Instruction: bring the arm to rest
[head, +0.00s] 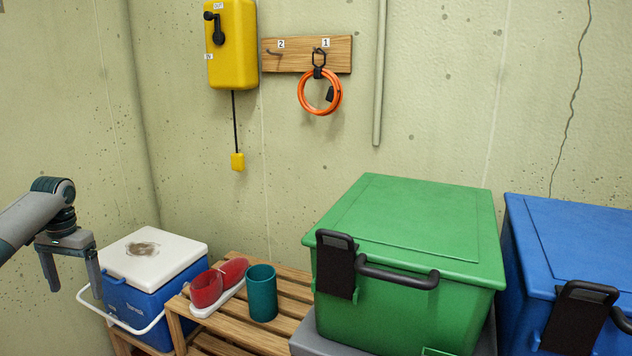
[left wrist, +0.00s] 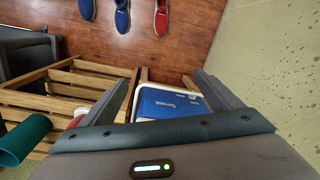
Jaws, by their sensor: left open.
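My left arm comes in from the left edge of the head view. Its gripper (head: 75,286) points down with its two fingers apart and nothing between them. It hangs in the air to the left of the blue cooler (head: 152,300) with the white lid, near the wall. In the left wrist view the spread fingers of the left gripper (left wrist: 164,82) frame the cooler (left wrist: 168,103) below, and no object is held. My right gripper is not in view.
A green bin (head: 400,315) and a blue bin (head: 585,240) stand right. An orange cable (head: 301,98) hangs from a wall rack (head: 342,62) beside a yellow box (head: 236,50).

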